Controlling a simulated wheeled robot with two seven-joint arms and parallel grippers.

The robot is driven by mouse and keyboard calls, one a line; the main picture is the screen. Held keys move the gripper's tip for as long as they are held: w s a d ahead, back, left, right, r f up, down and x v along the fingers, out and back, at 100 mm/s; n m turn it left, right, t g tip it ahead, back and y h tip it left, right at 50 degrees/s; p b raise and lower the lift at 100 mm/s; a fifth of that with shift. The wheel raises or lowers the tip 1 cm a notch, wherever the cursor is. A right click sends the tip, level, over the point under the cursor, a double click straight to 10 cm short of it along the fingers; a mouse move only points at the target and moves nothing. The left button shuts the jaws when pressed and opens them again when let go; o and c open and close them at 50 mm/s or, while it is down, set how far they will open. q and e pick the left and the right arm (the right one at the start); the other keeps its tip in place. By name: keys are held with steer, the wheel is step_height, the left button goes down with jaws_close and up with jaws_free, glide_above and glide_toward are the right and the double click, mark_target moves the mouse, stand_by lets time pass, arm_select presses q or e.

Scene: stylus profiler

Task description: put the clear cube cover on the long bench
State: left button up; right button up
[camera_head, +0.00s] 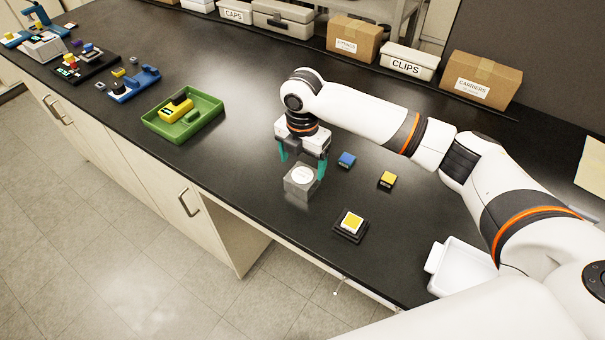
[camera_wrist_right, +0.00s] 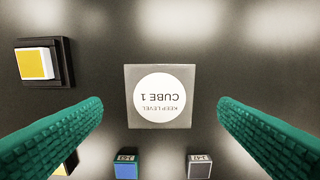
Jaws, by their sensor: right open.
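The clear cube cover (camera_head: 299,186) is a see-through grey box with a round white label on top. It appears to stand upright on the long black bench (camera_head: 262,100), near the front edge. In the right wrist view the cover (camera_wrist_right: 160,121) lies between my fingers, and its label reads "CUBE 1" and "KEEP LEVEL", upside down. My right gripper (camera_head: 302,166) points down above the cover. Its teal fingers are spread wide to either side, with visible gaps to the cover in the wrist view. My left gripper is not in view.
A black base with a yellow-and-white block (camera_head: 351,223) stands right of the cover. Blue (camera_head: 347,159) and yellow (camera_head: 387,179) blocks lie behind it. A green tray (camera_head: 154,123) is left, a white tray (camera_head: 436,257) right. Boxes line the back. Bench between cover and green tray is clear.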

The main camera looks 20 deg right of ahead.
mark_target(303, 175)
step_height(303, 175, up, 6)
steer(key=shift+r+b, duration=0.2)
steer(key=shift+b, duration=0.2)
stand_by(0.3)
